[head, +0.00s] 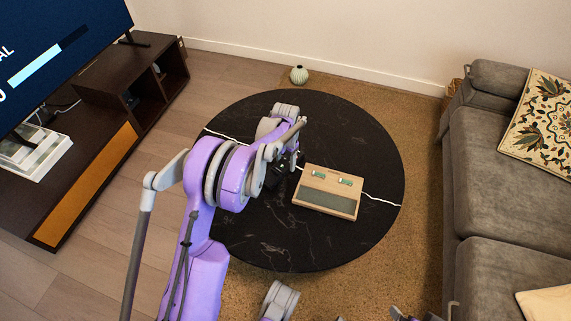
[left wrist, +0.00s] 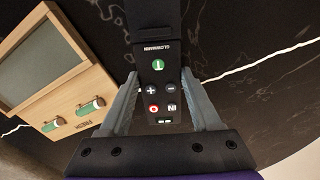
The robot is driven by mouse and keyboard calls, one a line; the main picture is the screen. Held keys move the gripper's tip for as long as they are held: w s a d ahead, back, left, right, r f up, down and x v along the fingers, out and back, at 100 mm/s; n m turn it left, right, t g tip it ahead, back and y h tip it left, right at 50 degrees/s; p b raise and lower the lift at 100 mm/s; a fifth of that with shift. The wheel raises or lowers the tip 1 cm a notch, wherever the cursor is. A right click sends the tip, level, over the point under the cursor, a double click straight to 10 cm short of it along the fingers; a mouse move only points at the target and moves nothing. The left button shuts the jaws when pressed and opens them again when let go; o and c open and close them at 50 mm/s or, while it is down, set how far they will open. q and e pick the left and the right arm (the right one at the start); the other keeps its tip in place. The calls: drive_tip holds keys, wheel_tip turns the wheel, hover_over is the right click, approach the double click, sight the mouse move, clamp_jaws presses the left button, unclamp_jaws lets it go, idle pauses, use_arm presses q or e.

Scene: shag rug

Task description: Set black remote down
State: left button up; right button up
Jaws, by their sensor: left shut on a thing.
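The black remote (left wrist: 158,85) has coloured buttons and sits between the two grey fingers of my left gripper (left wrist: 159,76) in the left wrist view. The fingers are shut on it, and its far end reaches beyond them. In the head view my left gripper (head: 284,168) is over the round black marbled table (head: 285,235), just left of the wooden box. There the remote is hard to make out against the dark top. I cannot tell whether the remote touches the table.
A wooden box (head: 328,205) with a grey panel and two small green-and-white items stands on the table; it shows in the left wrist view too (left wrist: 85,82). The table's front and right are clear. A grey sofa (head: 490,175), TV cabinet (head: 95,165) and ribbed vase (head: 299,75) surround it.

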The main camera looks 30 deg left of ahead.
sight(284, 164)
use_arm(q)
wheel_tip(284, 164, up, 10)
drive_tip(key=p, duration=0.3)
drive_tip(key=s+a+n, duration=0.3)
drive_tip(key=s+n, duration=0.7)
drive_tip(key=s, duration=0.2)
drive_tip(key=s+d+n, duration=0.1)
drive_tip(key=s+n, duration=0.8)
drive_tip(key=s, duration=0.3)
drive_tip(key=shift+n, duration=0.3)
wheel_tip(284, 164, down, 10)
drive_tip(key=b, duration=0.2)
drive_tip(key=shift+s+r+b, duration=0.1)
drive_tip(key=shift+b, duration=0.25)
